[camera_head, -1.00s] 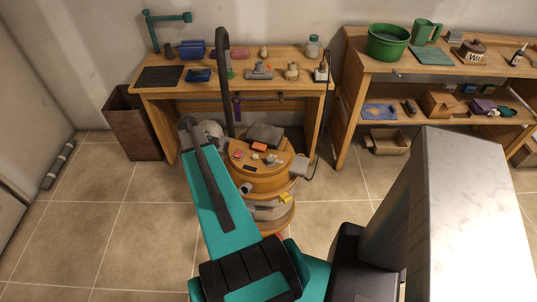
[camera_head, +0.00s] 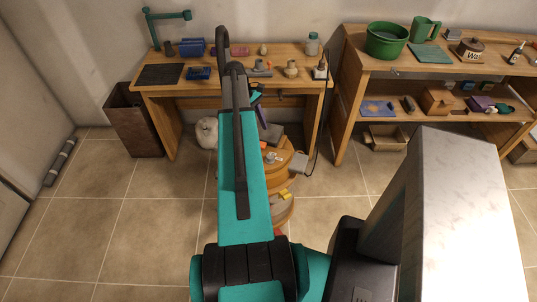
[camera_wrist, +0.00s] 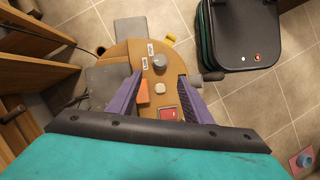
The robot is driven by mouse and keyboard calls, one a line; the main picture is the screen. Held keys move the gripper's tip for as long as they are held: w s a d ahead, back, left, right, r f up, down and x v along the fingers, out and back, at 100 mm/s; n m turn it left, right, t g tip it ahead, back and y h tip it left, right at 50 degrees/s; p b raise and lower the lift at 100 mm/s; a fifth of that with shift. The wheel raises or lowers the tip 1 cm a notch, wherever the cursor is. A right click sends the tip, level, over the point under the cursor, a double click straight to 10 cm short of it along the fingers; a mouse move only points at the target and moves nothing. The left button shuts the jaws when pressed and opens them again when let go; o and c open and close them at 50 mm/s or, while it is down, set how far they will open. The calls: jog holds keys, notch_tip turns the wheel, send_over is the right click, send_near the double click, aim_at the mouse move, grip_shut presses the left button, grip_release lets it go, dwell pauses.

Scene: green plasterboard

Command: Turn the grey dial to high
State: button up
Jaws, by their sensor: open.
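The grey dial (camera_wrist: 159,62) stands on the round orange-brown top (camera_wrist: 177,72) of a drum-shaped machine, beyond my fingertips in the wrist view. Two small pale labels (camera_wrist: 147,57) sit beside it; I cannot read them or the dial's setting. My gripper (camera_wrist: 159,78) is open and empty, with its purple fingers spread left and right over the machine's top. A white button (camera_wrist: 160,88), an orange block (camera_wrist: 143,92) and a red square (camera_wrist: 168,113) show between the fingers. In the head view my arm hides much of the machine (camera_head: 281,212).
A wooden workbench (camera_head: 195,86) with tools stands behind the machine, and a shelf (camera_head: 440,67) stands to the right. A dark bin (camera_head: 133,125) is at the left. A black hose rises by the bench.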

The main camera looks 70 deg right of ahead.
aim_at(270, 156)
jog(key=shift+f, duration=0.1)
jog(key=shift+p+x, duration=1.65)
jog(key=shift+x, duration=5.15)
jog(key=shift+c, duration=0.5)
